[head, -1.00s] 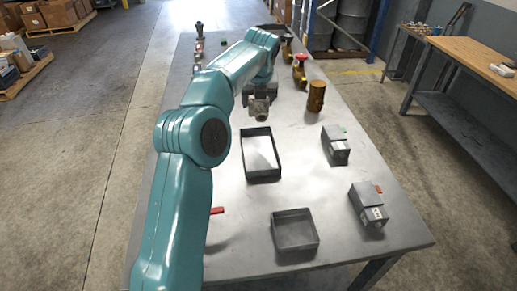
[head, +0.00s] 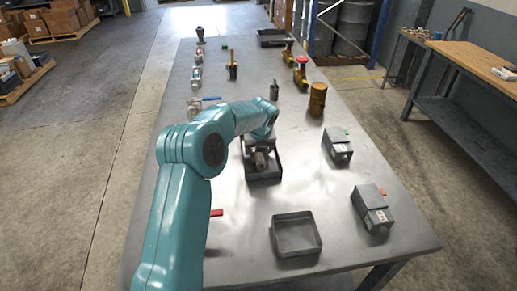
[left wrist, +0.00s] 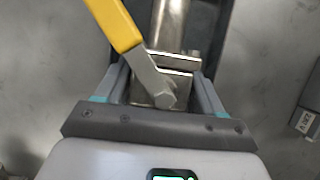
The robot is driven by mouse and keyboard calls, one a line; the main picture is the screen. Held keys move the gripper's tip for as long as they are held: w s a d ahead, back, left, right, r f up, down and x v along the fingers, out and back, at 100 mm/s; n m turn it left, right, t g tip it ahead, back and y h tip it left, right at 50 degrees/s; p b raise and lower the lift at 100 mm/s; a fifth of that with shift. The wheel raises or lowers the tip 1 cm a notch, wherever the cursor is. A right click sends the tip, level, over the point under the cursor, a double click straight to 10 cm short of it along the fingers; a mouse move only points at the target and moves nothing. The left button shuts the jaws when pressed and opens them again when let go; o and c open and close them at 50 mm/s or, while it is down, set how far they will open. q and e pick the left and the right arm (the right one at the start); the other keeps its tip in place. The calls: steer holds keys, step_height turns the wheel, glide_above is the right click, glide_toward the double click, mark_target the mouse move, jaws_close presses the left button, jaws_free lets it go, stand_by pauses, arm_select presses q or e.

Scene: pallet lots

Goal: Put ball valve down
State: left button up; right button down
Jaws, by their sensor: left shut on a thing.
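My left gripper (head: 260,150) is shut on a metal ball valve (head: 260,160). In the left wrist view the gripper (left wrist: 160,90) grips the valve's steel body (left wrist: 170,25), and its yellow lever (left wrist: 114,22) points up and left. The valve is over or inside a dark rectangular tray (head: 265,181) in the middle of the table. I cannot tell whether it touches the tray floor. My forearm hides part of the tray's left side. My right gripper is not in view.
An empty square tray (head: 281,249) stands nearer on the table (head: 180,250). Two grey boxes (head: 337,146) (head: 372,210) and a brass cylinder (head: 317,99) stand to the right. A blue-handled valve (head: 196,107) and several other fittings stand further back. A red piece (head: 216,212) shows beside my arm.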

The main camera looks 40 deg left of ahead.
arm_select(q)
steer(key=shift+w+f, duration=0.15)
steer(key=o, duration=1.3)
steer(key=shift+f, duration=0.15)
steer(key=shift+o, duration=0.2)
steer(key=v, duration=1.2)
steer(key=shift+d, duration=0.1)
